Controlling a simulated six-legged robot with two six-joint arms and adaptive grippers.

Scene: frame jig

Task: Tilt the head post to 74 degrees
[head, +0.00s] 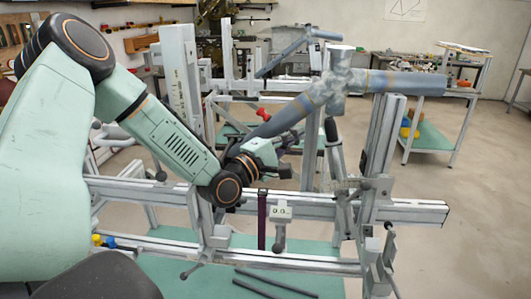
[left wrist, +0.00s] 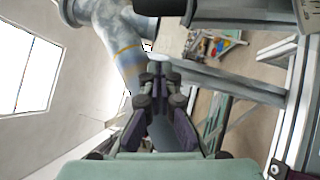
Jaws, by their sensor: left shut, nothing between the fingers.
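A mottled blue-grey tube assembly (head: 335,85) sits in the frame jig, with a short upright piece, an arm to the right and a long tube slanting down left. An aluminium upright (head: 383,138) stands under its right arm; I cannot tell which part is the head post. A small gauge (head: 281,212) with a display hangs on the front rail; its digits are too small to read surely. My left gripper (head: 288,145) is shut and empty near the slanting tube's lower end. In the left wrist view its fingers (left wrist: 160,88) are together, with the mottled tube (left wrist: 118,38) beyond.
The jig's front rail (head: 330,205) runs across below my left arm. A purple strip (head: 262,218) and a lever (head: 279,238) hang there. A red knob (head: 263,113) is behind. A bench (head: 430,135) stands back right; open floor (head: 480,220) lies at right.

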